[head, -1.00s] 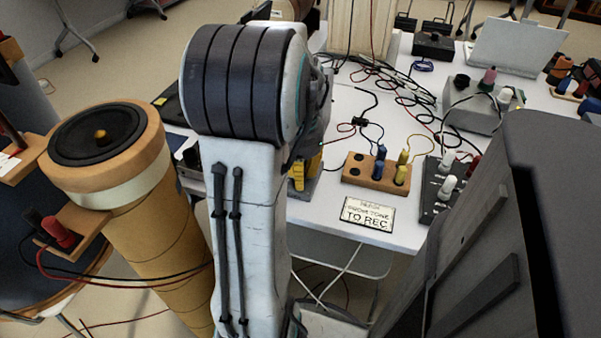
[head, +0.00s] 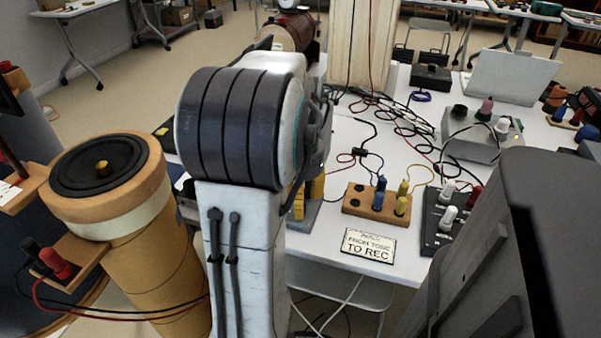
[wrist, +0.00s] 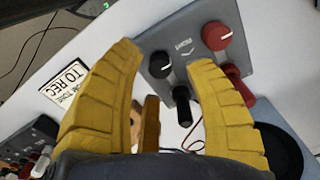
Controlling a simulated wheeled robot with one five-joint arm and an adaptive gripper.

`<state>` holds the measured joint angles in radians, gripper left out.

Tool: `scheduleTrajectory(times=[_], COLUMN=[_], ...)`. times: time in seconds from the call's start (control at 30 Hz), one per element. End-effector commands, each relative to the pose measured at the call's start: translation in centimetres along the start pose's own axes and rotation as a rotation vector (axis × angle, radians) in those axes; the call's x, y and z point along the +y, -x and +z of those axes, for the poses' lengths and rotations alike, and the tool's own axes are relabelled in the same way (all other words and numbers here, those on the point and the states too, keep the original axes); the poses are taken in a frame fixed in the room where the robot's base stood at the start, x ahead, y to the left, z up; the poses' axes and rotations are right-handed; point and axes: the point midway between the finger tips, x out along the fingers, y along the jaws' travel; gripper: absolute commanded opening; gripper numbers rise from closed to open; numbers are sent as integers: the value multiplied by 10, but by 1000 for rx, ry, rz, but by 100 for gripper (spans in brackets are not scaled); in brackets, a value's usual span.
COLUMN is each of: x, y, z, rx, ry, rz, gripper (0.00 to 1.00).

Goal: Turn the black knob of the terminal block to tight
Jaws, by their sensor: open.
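In the wrist view a grey terminal block (wrist: 203,58) carries a round black knob (wrist: 162,64) and a round red knob (wrist: 217,35), each with a pale pointer mark. A black post (wrist: 182,105) and a red post (wrist: 236,80) stand out below them. My gripper (wrist: 166,56) is open, its two yellow fingers reaching to either side of the black knob and the black post in the picture. I cannot tell whether either finger touches them. In the head view my arm hides most of the block; only yellow parts and a grey edge (head: 312,212) show.
A "TO REC" card (head: 368,245) lies at the white table's front edge. A wooden block with blue and yellow plugs (head: 352,203) and a dark panel with white knobs (head: 436,232) stand nearby. Loose cables cross the table. A large speaker tube (head: 145,235) stands left.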

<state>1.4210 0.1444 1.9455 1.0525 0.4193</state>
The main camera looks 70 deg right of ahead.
Motion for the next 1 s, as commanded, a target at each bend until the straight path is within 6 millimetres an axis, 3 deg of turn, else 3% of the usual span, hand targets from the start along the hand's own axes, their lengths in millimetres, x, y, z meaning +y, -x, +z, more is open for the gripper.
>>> scheduleTrajectory(times=[0.3,0.5,0.7,1.0], x=[0,0,0,0], y=[56,80,92,94], z=[-1,0,0,0], rx=[4,1,0,-1], ry=[0,0,0,0], rz=[-2,-1,0,0], gripper=[48,48,48,48])
